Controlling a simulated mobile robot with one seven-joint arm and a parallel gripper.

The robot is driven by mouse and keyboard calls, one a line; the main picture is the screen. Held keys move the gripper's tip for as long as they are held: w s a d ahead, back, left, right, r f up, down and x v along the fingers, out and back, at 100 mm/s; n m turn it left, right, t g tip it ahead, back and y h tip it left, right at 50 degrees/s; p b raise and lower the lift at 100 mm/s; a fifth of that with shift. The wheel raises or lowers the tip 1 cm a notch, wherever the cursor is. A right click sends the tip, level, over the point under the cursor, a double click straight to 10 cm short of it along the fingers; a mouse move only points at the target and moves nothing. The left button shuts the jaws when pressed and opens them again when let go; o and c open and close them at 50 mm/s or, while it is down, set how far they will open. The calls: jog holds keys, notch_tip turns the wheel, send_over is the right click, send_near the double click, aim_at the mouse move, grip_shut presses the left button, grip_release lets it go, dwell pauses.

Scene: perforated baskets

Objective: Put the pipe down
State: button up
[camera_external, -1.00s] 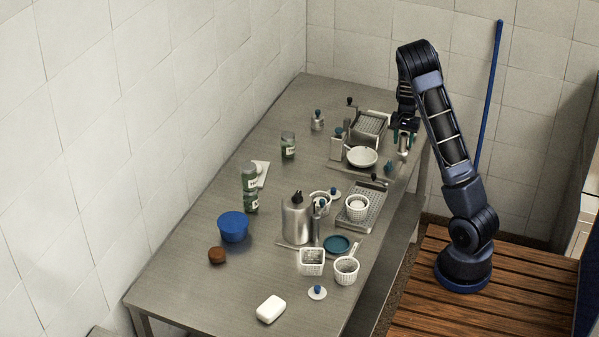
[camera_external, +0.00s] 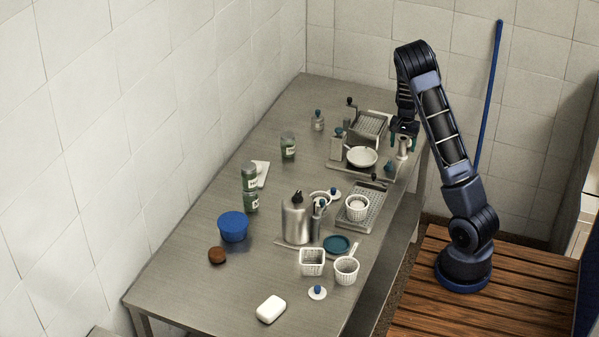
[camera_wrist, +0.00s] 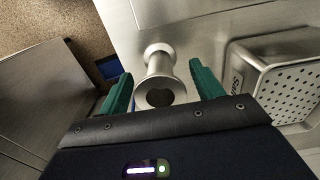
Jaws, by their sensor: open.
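The pipe (camera_wrist: 160,62) is a short, shiny metal tube with flared ends. In the wrist view it stands between my two green fingertips, with a gap on each side. In the external view the pipe (camera_external: 404,147) stands upright near the far right edge of the metal table (camera_external: 190,258). My gripper (camera_wrist: 160,88) is open around the pipe and not visibly touching it. In the external view my gripper (camera_external: 404,138) hangs low at the pipe, fingers pointing down. The pipe's base is hard to make out there.
A perforated metal basket (camera_wrist: 285,75) is close to the right of my gripper in the wrist view. A white pan (camera_external: 362,156) and a grater-like tray (camera_external: 368,126) stand nearby. The table edge is close to the pipe. Several jars and white baskets stand farther along.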

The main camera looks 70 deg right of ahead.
notch_tip(320, 180, up, 12)
jog(key=shift+r, duration=0.1)
jog(key=w+a+r+n+t, duration=0.1)
jog(key=a+r+n, duration=0.25)
jog(key=a, duration=0.65)
jog(key=w+a+r+n+t+y, duration=0.1)
jog(key=a+r+n, duration=0.1)
jog(key=a+r, duration=0.5)
jog(key=w+a+r+n+t, duration=0.1)
jog(key=a+r+n, duration=0.2)
jog(key=a, duration=0.9)
jog(key=s+a+r+n, duration=0.2)
jog(key=s+a+n, duration=0.2)
jog(key=s+a, duration=0.3)
jog(key=s+a+r+n+t+h, duration=0.1)
jog(key=s+a+n, duration=0.4)
jog(key=a, duration=1)
jog(key=s+r, duration=0.1)
jog(key=s, duration=0.2)
jog(key=shift+s+a+t, duration=0.15)
jog(key=shift+a+t, duration=0.15)
